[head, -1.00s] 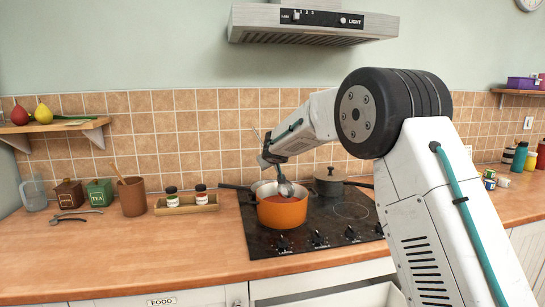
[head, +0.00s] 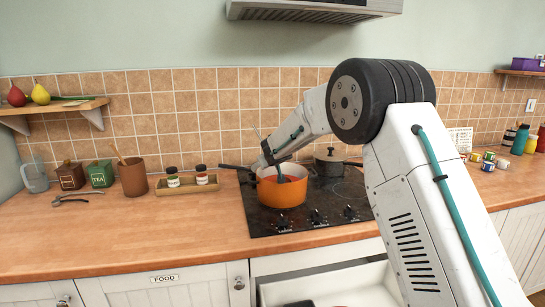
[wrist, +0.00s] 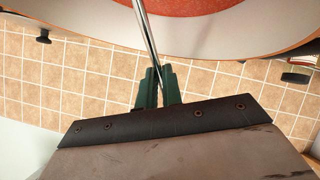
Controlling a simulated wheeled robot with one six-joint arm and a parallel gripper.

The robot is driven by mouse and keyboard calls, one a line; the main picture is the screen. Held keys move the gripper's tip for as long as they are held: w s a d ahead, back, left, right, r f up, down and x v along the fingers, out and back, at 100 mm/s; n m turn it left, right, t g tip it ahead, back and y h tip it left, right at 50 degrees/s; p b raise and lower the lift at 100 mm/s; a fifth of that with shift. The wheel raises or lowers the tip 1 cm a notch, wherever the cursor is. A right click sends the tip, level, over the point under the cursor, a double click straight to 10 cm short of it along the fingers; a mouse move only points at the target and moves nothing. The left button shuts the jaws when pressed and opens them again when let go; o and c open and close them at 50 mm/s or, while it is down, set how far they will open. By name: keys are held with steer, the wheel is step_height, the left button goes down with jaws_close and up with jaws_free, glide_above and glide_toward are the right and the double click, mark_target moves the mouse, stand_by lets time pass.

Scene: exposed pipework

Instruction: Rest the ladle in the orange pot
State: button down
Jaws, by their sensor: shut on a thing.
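The orange pot (head: 281,193) stands on the front part of the black hob, with red contents inside. In the wrist view its pale inner wall (wrist: 235,42) and the red contents (wrist: 190,6) fill the top. My gripper (head: 279,172) is low at the pot's mouth; in the wrist view its green fingers (wrist: 158,86) are shut on the ladle's thin metal handle (wrist: 145,28). The handle runs into the pot; the ladle's bowl is hidden in both views.
A dark lidded pot (head: 329,163) stands behind right on the hob (head: 325,200). A dark pan handle (head: 237,168) juts left behind the orange pot. A wooden tray (head: 188,184) with two jars is to the left. The front counter is clear. A drawer below is open.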

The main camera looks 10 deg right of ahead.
steer(key=shift+f, duration=0.1)
steer(key=c, duration=1.5)
jaws_free()
steer(key=shift+s, duration=0.1)
steer(key=v, duration=0.7)
steer(key=shift+s, duration=0.35)
